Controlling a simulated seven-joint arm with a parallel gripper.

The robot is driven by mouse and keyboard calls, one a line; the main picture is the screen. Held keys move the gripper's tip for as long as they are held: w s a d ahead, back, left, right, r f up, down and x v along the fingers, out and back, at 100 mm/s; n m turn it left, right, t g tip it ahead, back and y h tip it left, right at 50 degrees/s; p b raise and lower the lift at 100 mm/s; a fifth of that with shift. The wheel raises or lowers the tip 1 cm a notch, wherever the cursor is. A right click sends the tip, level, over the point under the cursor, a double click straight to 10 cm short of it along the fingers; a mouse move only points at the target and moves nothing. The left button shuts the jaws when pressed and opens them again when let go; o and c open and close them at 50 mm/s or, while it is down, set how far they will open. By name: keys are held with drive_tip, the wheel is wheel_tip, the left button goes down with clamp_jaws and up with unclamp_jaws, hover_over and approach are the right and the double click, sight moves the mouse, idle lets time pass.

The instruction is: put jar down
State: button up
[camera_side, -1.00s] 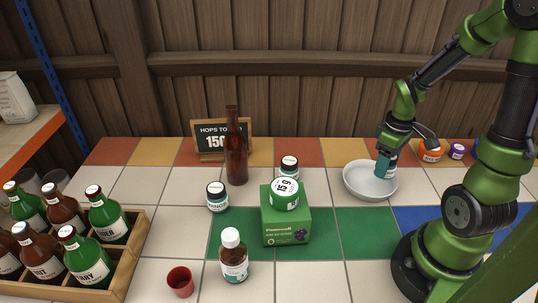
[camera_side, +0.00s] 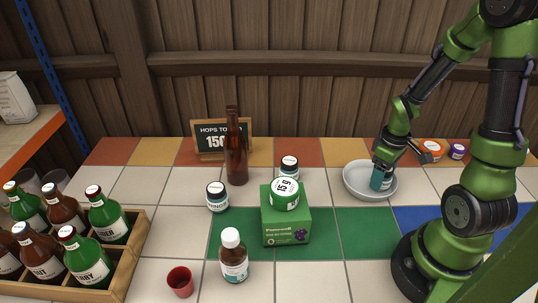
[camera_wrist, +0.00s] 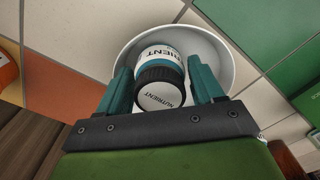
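The jar (camera_wrist: 160,75) is a small one with a white and blue label reading NUTRIENT and a black lid. In the side view my gripper (camera_side: 384,167) points down and the jar (camera_side: 380,182) is low inside the pale round bowl (camera_side: 355,188). The bowl's rim (camera_wrist: 226,65) surrounds the jar in the wrist view. I cannot tell whether the jar touches the bowl's bottom.
A green box (camera_side: 286,228) with a white-topped round tin (camera_side: 284,194) stands left of the bowl. Orange (camera_side: 431,150) and purple (camera_side: 457,151) tubs stand behind right.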

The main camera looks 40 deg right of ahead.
wheel_tip(320, 180, up, 12)
drive_tip(key=shift+f, duration=0.1)
drive_tip(key=w+a+r+m+t+y, duration=0.1)
drive_tip(key=a+r+m+t, duration=0.1)
drive_tip(key=a+r, duration=0.3)
drive_tip(key=w+a+r+m+t+y, duration=0.1)
drive_tip(key=a+r+t, duration=0.4)
drive_tip(key=a, duration=0.8)
drive_tip(key=shift+w+a+r+m, duration=0.15)
drive_tip(key=shift+a+r+m, duration=0.2)
drive_tip(key=shift+m, duration=0.15)
drive_tip(key=o, duration=0.4)
drive_tip(key=shift+c, duration=0.2)
